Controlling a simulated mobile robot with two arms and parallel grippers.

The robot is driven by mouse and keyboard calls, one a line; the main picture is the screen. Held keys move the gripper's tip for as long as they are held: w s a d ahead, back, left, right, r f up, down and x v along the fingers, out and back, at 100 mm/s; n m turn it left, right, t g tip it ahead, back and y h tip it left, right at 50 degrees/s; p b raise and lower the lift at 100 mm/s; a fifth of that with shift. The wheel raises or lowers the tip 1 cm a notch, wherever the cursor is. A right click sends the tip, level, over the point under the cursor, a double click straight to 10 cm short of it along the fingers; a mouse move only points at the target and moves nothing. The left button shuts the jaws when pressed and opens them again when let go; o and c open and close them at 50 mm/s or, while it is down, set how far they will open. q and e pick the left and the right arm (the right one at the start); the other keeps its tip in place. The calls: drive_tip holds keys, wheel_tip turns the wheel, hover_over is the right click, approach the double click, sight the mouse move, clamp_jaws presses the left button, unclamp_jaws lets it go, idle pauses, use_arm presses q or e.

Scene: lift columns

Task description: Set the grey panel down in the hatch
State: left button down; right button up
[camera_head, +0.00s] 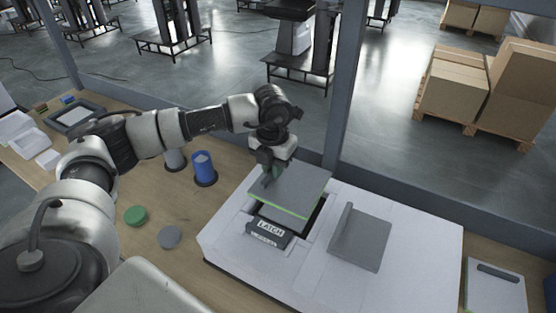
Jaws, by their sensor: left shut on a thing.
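The grey panel (295,188), with a green strip along its front edge, is held by my left gripper (268,172), which is shut on it at its left side. The panel is over the hatch (314,216) in the white housing (408,265). A dark gap of the opening shows along the panel's right edge. The panel looks slightly above the opening, and it covers most of it. A dark block labelled LATCH (269,231) is at the front of the hatch. My right gripper is not in view.
A second grey plate with a raised bar (359,240) lies on the housing to the right. A blue cup (203,168), a green disc (136,215) and a grey disc (169,237) are on the wooden table (195,272) to the left. A dark post (345,90) stands behind the housing.

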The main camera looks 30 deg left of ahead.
use_arm(q)
drive_tip(key=shift+s+f+b, duration=0.1)
drive_tip(key=shift+f+b, duration=0.2)
drive_tip(key=shift+f, duration=0.4)
wheel_tip(320, 180, down, 3)
drive_tip(key=shift+f+b, duration=0.2)
drive_tip(key=shift+b, duration=0.9)
drive_tip(key=shift+f+b, duration=0.3)
drive_tip(key=shift+f, duration=0.05)
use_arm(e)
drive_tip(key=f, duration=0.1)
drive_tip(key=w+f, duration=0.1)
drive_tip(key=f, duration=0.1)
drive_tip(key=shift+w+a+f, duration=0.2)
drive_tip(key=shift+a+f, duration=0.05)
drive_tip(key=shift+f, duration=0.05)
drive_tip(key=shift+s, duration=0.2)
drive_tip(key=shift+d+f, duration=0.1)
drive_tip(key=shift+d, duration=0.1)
use_arm(q)
drive_tip(key=shift+f+b, duration=0.55)
drive_tip(key=shift+b, duration=0.4)
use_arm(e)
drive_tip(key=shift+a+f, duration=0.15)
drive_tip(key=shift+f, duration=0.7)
use_arm(q)
drive_tip(key=c, duration=1.1)
unclamp_jaws()
drive_tip(key=shift+o, duration=0.2)
